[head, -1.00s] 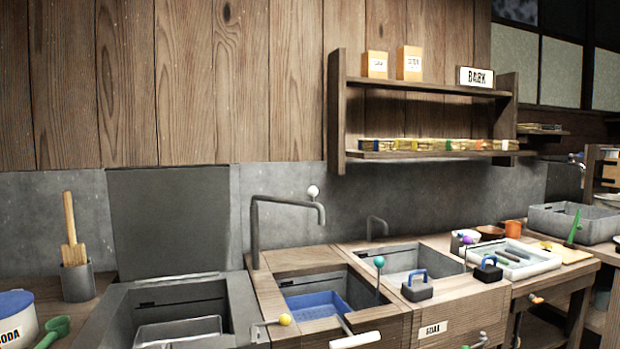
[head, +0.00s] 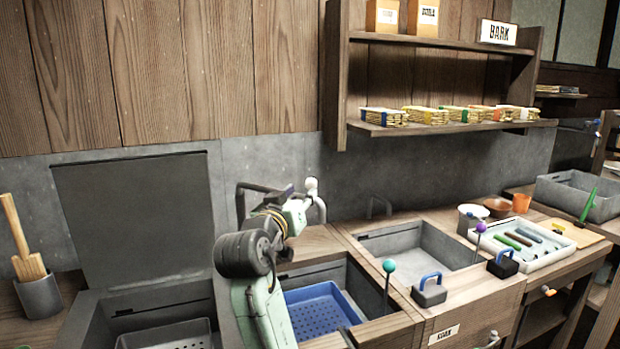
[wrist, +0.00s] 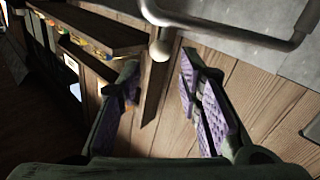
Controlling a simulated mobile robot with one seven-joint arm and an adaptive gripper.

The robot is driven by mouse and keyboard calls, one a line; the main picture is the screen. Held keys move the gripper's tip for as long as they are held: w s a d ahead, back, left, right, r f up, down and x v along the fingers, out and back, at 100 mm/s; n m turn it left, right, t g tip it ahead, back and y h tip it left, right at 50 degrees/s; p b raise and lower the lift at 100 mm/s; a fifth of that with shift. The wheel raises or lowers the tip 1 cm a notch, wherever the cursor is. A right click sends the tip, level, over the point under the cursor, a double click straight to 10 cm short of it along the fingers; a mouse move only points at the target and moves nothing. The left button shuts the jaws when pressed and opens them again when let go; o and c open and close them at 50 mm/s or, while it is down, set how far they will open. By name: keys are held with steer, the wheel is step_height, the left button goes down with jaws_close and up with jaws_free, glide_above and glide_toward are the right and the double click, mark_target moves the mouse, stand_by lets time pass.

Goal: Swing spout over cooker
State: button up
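The spout (head: 240,207) is a dark grey bent pipe on the wooden counter. It reaches right, its outlet end near the back of the middle sink, with a white ball knob (head: 312,187) on top. It also crosses the top of the wrist view (wrist: 225,28), with the knob (wrist: 160,48). My gripper (wrist: 160,75) is open and empty; its purple-padded fingers lie on either side of the line to the knob, which appears just beyond the tips. Contact cannot be told. The grey box with the raised lid (head: 140,215), left of the spout, seems to be the cooker.
The middle sink holds a blue perforated tray (head: 320,312). A teal-knobbed lever (head: 389,267) and a blue-handled block (head: 430,290) stand to the right. A wooden shelf (head: 440,42) hangs at upper right. A pot with wooden paddles (head: 38,295) stands far left.

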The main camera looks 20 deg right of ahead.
mark_target(310, 185)
steer(key=p+x, duration=0.2)
steer(key=x, duration=0.5)
steer(key=shift+w+d+r, duration=0.15)
steer(key=shift+w+d+p, duration=0.35)
steer(key=shift+w, duration=0.15)
steer(key=shift+c, duration=0.4)
jaws_close()
steer(key=shift+a, duration=0.1)
